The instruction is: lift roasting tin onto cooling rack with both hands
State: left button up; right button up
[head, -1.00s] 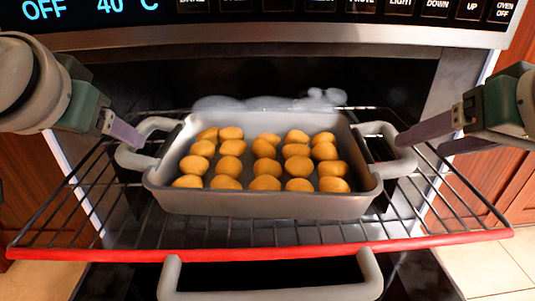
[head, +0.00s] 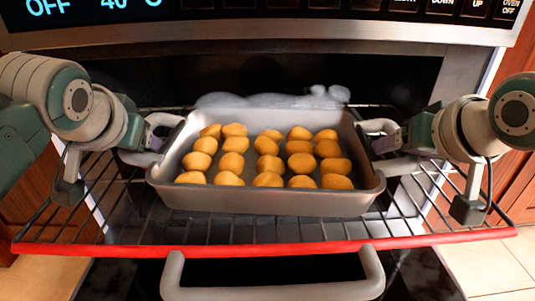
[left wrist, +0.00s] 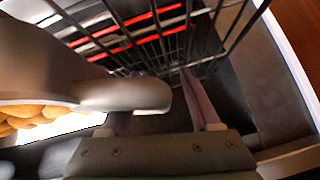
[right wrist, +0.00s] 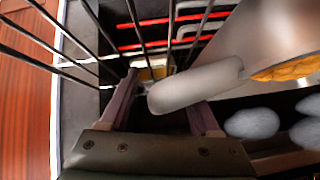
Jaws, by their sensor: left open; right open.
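The grey roasting tin (head: 265,202), filled with several round golden pieces, sits level on a wire rack. It has a loop handle at each end. My left gripper (head: 157,138) is open at the left handle (head: 138,157); in the left wrist view the handle (left wrist: 140,95) lies across the fingers' near side. My right gripper (head: 384,142) is open at the right handle (head: 398,166); in the right wrist view this handle (right wrist: 195,87) reaches in between the fingers. I cannot tell whether any finger touches. I cannot identify a separate cooling rack.
The wire rack (head: 265,249) has a red front bar and sticks out of the dark oven opening. A grey bar handle (head: 272,293) lies below it. The control panel (head: 270,10) runs above. Pale smoke-like lumps (head: 270,100) show behind the tin.

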pick_arm(q)
jog(key=shift+f, duration=0.1)
pick_arm(e)
jog(key=shift+w+f, duration=0.1)
pick_arm(q)
grip_shut()
pick_arm(e)
grip_shut()
dwell(1.1)
